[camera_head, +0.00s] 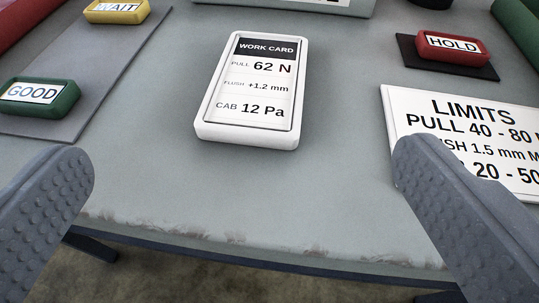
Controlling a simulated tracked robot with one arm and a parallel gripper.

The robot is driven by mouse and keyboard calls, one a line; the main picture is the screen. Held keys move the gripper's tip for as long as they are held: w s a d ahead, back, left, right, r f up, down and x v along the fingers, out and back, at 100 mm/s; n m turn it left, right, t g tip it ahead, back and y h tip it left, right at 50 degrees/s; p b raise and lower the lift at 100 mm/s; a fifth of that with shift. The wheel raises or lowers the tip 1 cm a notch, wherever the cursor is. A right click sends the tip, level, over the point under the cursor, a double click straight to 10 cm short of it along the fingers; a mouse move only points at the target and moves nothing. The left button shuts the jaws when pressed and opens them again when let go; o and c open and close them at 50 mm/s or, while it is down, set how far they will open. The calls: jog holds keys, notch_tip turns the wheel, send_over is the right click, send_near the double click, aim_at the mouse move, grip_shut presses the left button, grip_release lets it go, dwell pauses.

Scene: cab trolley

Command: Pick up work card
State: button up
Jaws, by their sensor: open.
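The work card (248,92) is a white, thick-framed block with a black "WORK CARD" header. It reads "PULL 62 N", "FLUSH +1.2 mm" and "CAB 12 Pa". It lies face up on the grey table, slightly tilted in the picture, near the upper middle. My gripper (240,172) is open and empty. Its two grey, studded fingers show at the lower left and lower right. The card lies beyond the fingertips, between them in the picture, and nothing touches it.
A green "GOOD" block (38,96) and a yellow "WAIT" block (117,10) are on a grey mat (85,85) at left. A red "HOLD" block (451,48) sits on a black pad at right. A white LIMITS sign (462,125) is partly behind my right finger. The table's worn front edge (250,240) is below.

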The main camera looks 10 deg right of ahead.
jog(key=f, duration=0.1)
jog(key=b, duration=0.1)
send_near(258, 81)
jog(key=w, duration=0.3)
jog(key=shift+a+f, duration=0.1)
jog(key=shift+a, duration=0.1)
jog(key=shift+w, duration=0.4)
jog(key=w+f+b, duration=0.1)
jog(key=w, duration=0.1)
jog(key=w+d+f, duration=0.1)
jog(key=w, duration=0.1)
jog(key=shift+f+b, duration=0.4)
jog(key=shift+w, duration=0.3)
jog(key=c, duration=1.2)
